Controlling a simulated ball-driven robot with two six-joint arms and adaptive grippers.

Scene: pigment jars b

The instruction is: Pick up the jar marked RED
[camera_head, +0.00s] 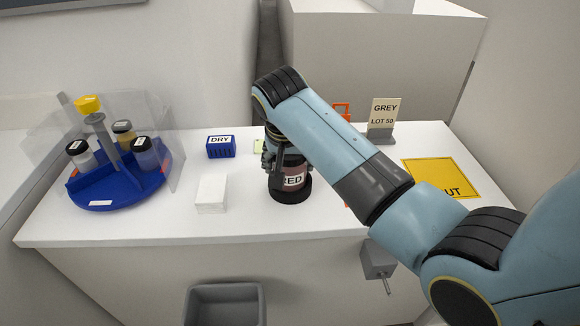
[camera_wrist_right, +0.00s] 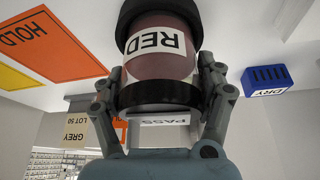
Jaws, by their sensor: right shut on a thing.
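The jar marked RED (camera_head: 291,180) is a dark reddish jar with a white label and black end rings, at the middle of the white counter. In the right wrist view the jar (camera_wrist_right: 160,62) fills the centre, its label upside down. My right gripper (camera_wrist_right: 166,98) is shut on it, with a finger on each side near one black ring. In the head view the gripper (camera_head: 281,148) partly hides the jar's upper part. I cannot tell whether the jar's base touches the counter. My left gripper is not in view.
A blue round carousel (camera_head: 105,200) with several jars and clear panels stands left. A blue DRY block (camera_head: 221,147) and white block (camera_head: 212,193) sit between. A GREY LOT 50 sign (camera_head: 383,115) and yellow mat (camera_head: 437,174) are right. A grey bin (camera_head: 226,291) is below the front edge.

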